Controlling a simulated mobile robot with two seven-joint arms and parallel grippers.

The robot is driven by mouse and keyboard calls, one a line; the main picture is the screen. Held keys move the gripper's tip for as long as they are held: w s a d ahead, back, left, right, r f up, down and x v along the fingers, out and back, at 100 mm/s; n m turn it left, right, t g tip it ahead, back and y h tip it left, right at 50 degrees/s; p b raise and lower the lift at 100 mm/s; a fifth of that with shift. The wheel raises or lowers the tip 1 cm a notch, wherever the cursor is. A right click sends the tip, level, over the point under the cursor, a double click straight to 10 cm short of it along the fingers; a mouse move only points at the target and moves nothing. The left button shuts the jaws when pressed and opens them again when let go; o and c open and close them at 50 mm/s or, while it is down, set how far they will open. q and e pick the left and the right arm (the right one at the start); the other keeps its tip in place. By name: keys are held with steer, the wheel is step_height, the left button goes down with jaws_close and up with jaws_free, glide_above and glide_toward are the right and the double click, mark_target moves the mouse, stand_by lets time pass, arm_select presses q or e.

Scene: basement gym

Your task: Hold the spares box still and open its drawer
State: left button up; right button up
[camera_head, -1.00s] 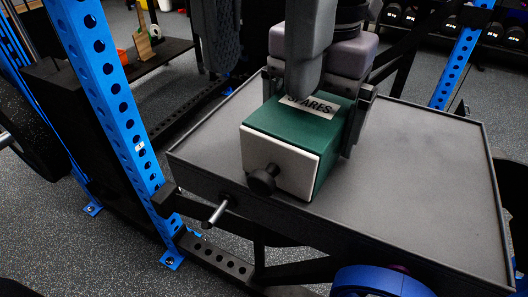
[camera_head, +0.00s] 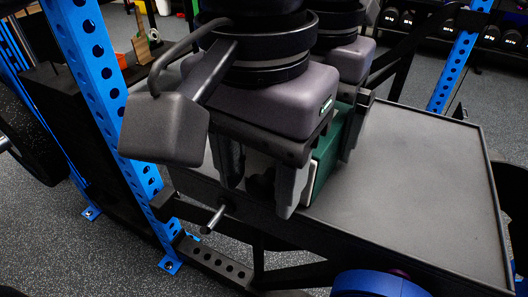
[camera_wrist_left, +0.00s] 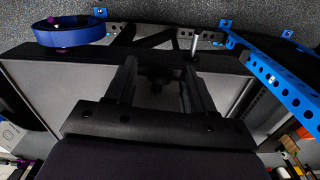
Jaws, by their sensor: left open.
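The green spares box (camera_head: 328,152) sits on the grey tabletop, mostly hidden behind my left gripper in the head view. Only its right side and an edge of its pale drawer front (camera_head: 311,182) show. My left gripper (camera_head: 261,182) is in front of the drawer, pointing down, open, with one finger on each side of the dark round knob. The knob (camera_wrist_left: 156,82) shows dimly between the fingers in the left wrist view; contact cannot be told. My right gripper (camera_head: 353,128) is behind, its visible finger against the box's right side; its other finger is hidden now.
The grey tabletop (camera_head: 420,175) has a raised rim and is clear to the right. A blue perforated rack post (camera_head: 98,85) stands close on the left. A blue disc (camera_head: 380,284) is below the front edge, and a metal peg (camera_head: 213,219) sticks out there.

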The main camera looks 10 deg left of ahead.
arm_select(q)
steer(key=shift+c, duration=0.3)
jaws_close()
steer(key=s, duration=0.1)
steer(key=s+a, duration=0.1)
steer(key=s, duration=0.1)
steer(key=shift+s+a, duration=0.2)
steer(key=shift+a, duration=0.05)
steer(key=shift+o, duration=0.3)
jaws_free()
step_height(320, 180, up, 12)
steer(key=shift+c, duration=0.2)
